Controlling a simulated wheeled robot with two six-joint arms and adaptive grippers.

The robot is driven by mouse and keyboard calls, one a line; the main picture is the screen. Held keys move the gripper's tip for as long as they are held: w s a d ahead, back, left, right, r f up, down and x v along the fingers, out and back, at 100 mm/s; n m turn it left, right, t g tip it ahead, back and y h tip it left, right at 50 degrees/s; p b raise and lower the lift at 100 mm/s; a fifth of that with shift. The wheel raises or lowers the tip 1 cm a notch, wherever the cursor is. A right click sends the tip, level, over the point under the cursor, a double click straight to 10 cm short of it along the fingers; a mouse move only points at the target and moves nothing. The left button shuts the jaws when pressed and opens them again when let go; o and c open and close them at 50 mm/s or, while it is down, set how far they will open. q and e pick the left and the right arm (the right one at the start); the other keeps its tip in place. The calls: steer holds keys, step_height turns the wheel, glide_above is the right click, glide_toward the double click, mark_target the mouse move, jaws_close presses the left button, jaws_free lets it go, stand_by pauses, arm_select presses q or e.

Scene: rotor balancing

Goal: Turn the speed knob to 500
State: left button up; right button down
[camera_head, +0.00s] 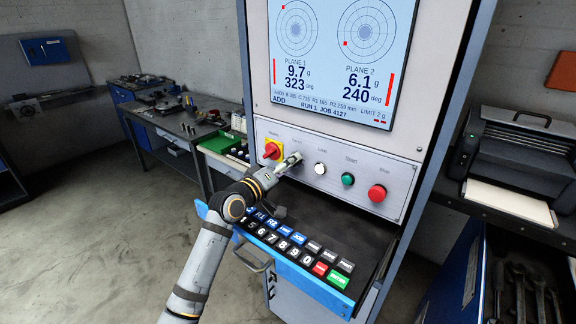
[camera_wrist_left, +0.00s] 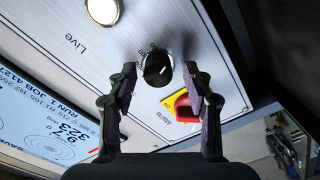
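The speed knob (camera_wrist_left: 157,70) is a small dark round knob with a light ring on the grey control panel (camera_head: 335,168). Tiny scale marks run along its side, too small to read surely, so I cannot tell its setting. My left gripper (camera_head: 291,161) is at the panel, between the red-and-yellow main switch (camera_head: 272,150) and the white Live button (camera_head: 320,168), and hides the knob in the head view. In the left wrist view its two fingers are apart, one on each side of the knob, with gaps showing. I cannot tell whether they reach around it. My right gripper is not in view.
A green button (camera_head: 347,179) and a red button (camera_head: 377,193) sit farther right on the panel. A keyboard shelf (camera_head: 330,293) juts out below. The screen (camera_head: 335,60) above shows plane readings. A printer (camera_head: 520,150) stands at the right.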

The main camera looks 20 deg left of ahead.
arm_select(q)
steer(key=shift+r, duration=0.1)
steer(key=v, duration=0.7)
steer(key=shift+s, duration=0.25)
steer(key=shift+a, duration=0.1)
